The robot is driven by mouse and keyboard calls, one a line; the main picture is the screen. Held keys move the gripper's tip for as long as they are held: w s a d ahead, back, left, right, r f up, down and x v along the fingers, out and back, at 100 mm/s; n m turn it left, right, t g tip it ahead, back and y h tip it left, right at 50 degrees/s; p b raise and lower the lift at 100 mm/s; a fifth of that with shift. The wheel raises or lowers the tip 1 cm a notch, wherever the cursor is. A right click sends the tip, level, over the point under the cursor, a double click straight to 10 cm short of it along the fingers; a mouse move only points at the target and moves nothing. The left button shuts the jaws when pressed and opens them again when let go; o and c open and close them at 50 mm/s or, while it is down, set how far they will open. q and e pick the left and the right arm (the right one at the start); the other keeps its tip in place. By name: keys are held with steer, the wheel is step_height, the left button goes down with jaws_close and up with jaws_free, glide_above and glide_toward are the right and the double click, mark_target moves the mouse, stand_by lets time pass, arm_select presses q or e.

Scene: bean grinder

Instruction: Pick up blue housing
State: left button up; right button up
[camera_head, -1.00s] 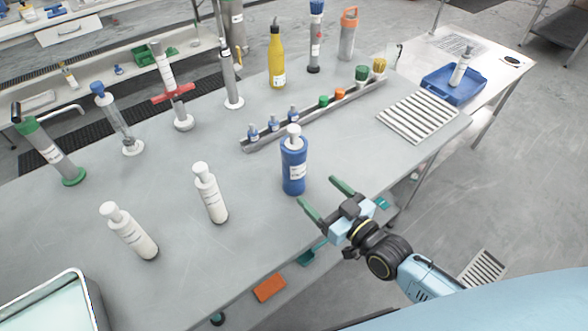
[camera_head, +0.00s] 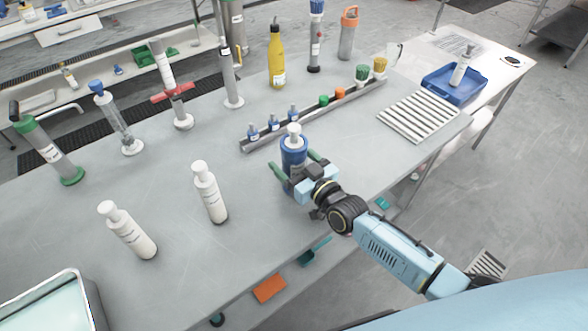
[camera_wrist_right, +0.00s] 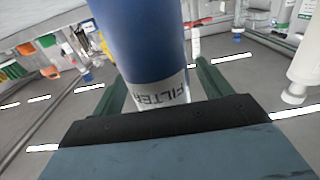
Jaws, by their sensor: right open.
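The blue housing (camera_head: 293,152) is a blue cylinder with a white top, standing upright on the grey table (camera_head: 240,270). My right gripper (camera_head: 295,165) is open, with its green fingers on either side of the housing's body. In the right wrist view the housing (camera_wrist_right: 145,40) fills the space between the two green fingers of the gripper (camera_wrist_right: 155,90). Its white label reads "FILTER". A gap shows beside the right finger there; contact cannot be told. The lower part of the housing is hidden by my gripper in the head view. My left gripper is not in view.
Two white bottles (camera_head: 209,192) (camera_head: 128,230) stand left of the housing. A rail (camera_head: 310,112) with small capped bottles lies behind it. A slatted rack (camera_head: 418,116) and a blue tray (camera_head: 453,86) are at the right. The table's front edge runs below my right arm.

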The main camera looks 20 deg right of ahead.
steer(key=shift+w+a, duration=0.25)
steer(key=shift+w, duration=0.4)
steer(key=shift+r, duration=0.1)
steer(key=c, duration=1.2)
